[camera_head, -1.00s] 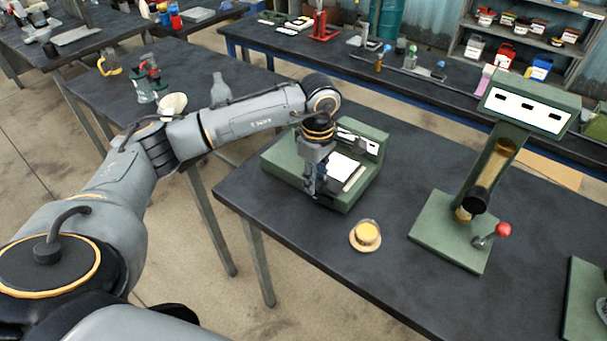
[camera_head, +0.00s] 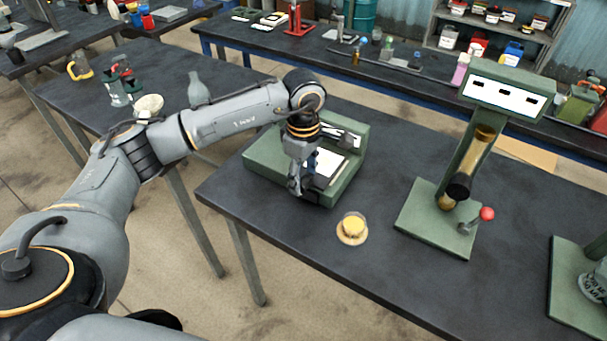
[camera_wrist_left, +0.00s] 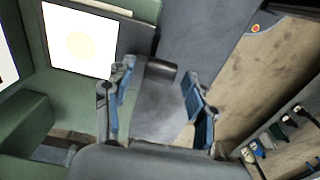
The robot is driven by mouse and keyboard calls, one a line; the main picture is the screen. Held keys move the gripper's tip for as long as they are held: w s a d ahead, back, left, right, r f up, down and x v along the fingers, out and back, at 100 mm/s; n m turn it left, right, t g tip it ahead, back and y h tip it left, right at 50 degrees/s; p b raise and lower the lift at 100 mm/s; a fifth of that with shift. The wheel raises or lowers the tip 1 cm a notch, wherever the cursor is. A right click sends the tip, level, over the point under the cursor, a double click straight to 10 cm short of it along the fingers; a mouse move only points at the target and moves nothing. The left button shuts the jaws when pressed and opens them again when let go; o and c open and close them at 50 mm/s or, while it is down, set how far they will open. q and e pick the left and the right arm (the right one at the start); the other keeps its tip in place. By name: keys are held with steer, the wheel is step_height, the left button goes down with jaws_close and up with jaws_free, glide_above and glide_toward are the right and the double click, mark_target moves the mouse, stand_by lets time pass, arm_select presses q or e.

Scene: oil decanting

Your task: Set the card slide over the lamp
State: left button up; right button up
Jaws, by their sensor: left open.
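The green lamp device (camera_head: 258,160) stands on the dark table. Its bright white square panel (camera_head: 326,162) shows beside my left gripper, and in the left wrist view the panel (camera_wrist_left: 80,40) has a faint yellowish disc in it. A pale bar, perhaps the card slide's edge, lies along the panel's right side. The right gripper is out of view.
A small yellow-filled dish (camera_head: 352,229) stands in front of the device. A green stand (camera_head: 432,220) with an amber tube and red-knobbed lever is to the right. Another green base (camera_head: 570,270) is at the far right. Table between them is clear.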

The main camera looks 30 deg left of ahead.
arm_select(q)
step_height(320, 180, up, 12)
stand_by(0.5)
steer(key=shift+f, duration=0.1)
